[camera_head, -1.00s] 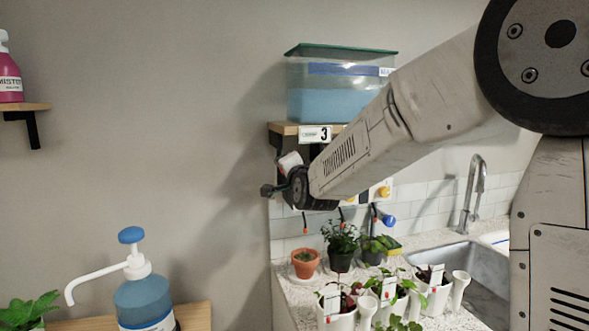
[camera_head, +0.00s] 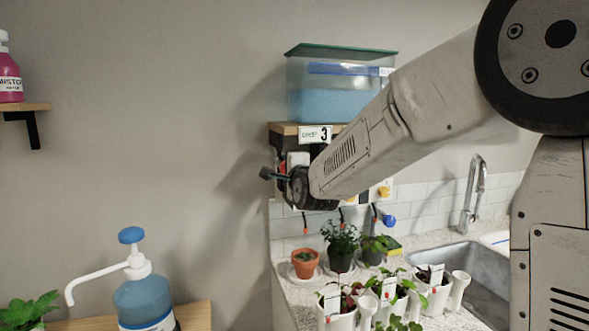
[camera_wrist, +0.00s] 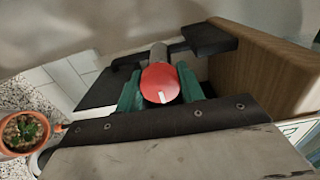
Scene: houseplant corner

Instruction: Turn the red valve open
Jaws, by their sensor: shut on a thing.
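The red valve (camera_wrist: 160,82) shows in the wrist view as a round red knob with a short white mark near its lower edge. My gripper (camera_wrist: 161,91) is shut on it, with a green fingertip pad on either side. A grey stem runs behind the knob. In the head view my gripper (camera_head: 277,175) is at the wall under the left end of the shelf. There, my wrist and arm hide most or all of the red valve.
A wooden shelf (camera_head: 285,128) holding a lidded blue-water tank (camera_head: 330,100) is just above my gripper. A yellow knob (camera_head: 384,191) and a blue knob (camera_head: 388,221) are to the right. A terracotta pot (camera_head: 305,265) and other plants stand below. Open wall lies left.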

